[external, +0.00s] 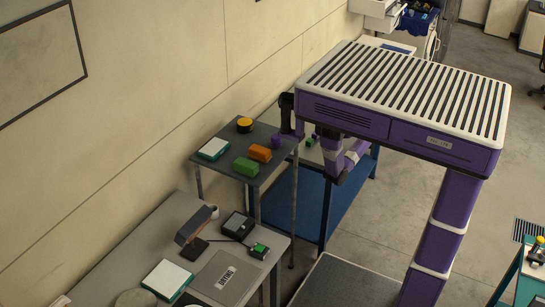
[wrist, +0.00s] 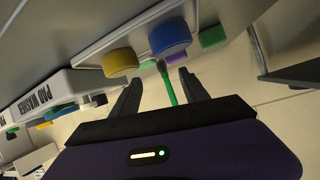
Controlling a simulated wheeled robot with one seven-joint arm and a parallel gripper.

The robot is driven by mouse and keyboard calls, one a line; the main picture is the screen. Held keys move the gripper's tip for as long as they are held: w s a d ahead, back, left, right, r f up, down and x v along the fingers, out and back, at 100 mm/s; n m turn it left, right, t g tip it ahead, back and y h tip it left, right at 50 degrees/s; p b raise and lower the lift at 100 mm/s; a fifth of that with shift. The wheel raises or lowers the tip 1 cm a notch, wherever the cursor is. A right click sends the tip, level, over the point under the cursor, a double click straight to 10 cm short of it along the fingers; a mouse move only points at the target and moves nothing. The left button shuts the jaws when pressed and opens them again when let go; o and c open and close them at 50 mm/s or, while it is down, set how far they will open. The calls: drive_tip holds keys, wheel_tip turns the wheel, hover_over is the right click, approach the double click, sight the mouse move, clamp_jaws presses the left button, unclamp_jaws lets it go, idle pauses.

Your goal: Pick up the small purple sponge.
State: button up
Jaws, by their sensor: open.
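A small purple piece, seemingly the sponge (wrist: 178,57), shows in the wrist view beyond the fingertips, partly hidden behind a round blue thing (wrist: 169,38). In the external view a small purple block (external: 275,141) sits on the grey side table, beside an orange block; I cannot tell if it is the same piece. My gripper (wrist: 160,78) is open, its two dark fingers apart. A thin green handle (wrist: 167,85) shows between the fingers; I cannot tell if it touches them.
In the wrist view a round yellow thing (wrist: 120,62) and a green block (wrist: 212,37) flank the blue one. In the external view the side table (external: 222,165) also holds an orange block (external: 260,153) and a green block (external: 246,167). A desk (external: 120,243) stands in front.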

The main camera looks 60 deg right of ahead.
sight(308, 138)
drive_tip(key=w+n, duration=0.1)
drive_tip(key=w+a+f+n+y, duration=0.1)
drive_tip(key=w, duration=0.1)
drive_tip(key=w+a+n+y, duration=0.1)
drive_tip(key=w, duration=0.1)
drive_tip(key=shift+w+a+f+n+g, duration=0.1)
drive_tip(key=shift+w+f+n+g, duration=0.05)
drive_tip(key=shift+n+g, duration=0.15)
drive_tip(key=p+x, duration=0.2)
drive_tip(key=x, duration=0.5)
drive_tip(key=shift+w, duration=0.2)
drive_tip(key=shift+c, duration=0.4)
drive_tip(key=c, duration=1)
